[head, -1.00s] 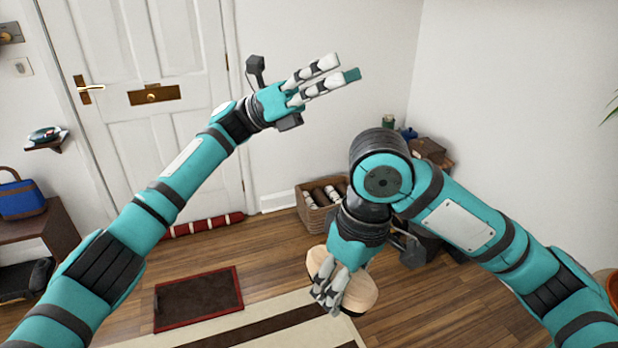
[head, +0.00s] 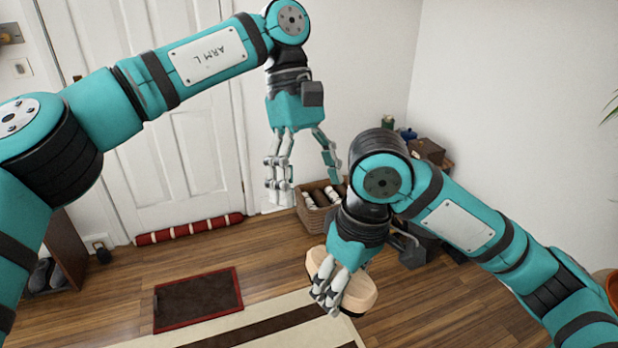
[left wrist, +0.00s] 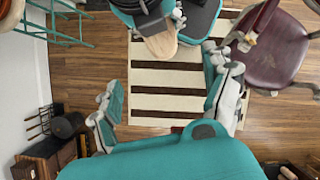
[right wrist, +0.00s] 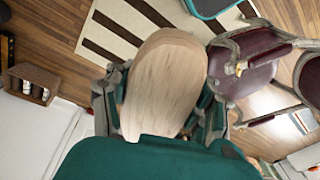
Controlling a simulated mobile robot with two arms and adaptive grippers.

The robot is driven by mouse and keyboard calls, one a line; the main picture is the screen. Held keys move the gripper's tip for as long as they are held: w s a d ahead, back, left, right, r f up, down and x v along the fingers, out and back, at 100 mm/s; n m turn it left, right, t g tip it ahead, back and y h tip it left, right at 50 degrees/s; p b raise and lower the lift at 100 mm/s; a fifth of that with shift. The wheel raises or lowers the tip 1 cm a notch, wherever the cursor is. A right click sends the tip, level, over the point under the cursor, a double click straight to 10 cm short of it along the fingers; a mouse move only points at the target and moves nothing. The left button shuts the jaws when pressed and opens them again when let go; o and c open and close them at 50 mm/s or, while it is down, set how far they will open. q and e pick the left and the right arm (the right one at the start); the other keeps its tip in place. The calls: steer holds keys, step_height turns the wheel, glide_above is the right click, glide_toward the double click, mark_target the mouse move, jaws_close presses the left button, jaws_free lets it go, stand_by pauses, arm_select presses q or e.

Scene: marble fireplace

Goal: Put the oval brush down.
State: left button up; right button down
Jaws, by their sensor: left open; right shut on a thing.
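The oval brush (head: 358,292) has a pale wooden back and is held in my right gripper (head: 326,292), low in the middle of the head view. In the right wrist view the brush (right wrist: 165,80) fills the space between the fingers, its broad wooden face to the camera. Its bristle side is hidden. Part of it shows in the left wrist view (left wrist: 163,46). My left gripper (head: 304,183) is open and empty, pointing down, higher than the right one; its spread fingers show in the left wrist view (left wrist: 168,105).
A striped rug (head: 250,327) and a red-edged doormat (head: 198,299) lie on the wooden floor. A basket of rolled items (head: 312,214) stands by the wall. Dark red chairs (right wrist: 262,80) show in the right wrist view. Bare floor (head: 265,262) lies between mat and basket.

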mark_target(323, 253)
arm_select(q)
steer(key=x, duration=1.2)
steer(key=shift+d, duration=0.1)
steer(key=c, duration=1.3)
arm_select(e)
steer(key=shift+a, duration=0.1)
arm_select(q)
steer(key=shift+c, duration=0.2)
arm_select(e)
steer(key=c, duration=0.6)
jaws_free()
steer(key=shift+o, duration=1.2)
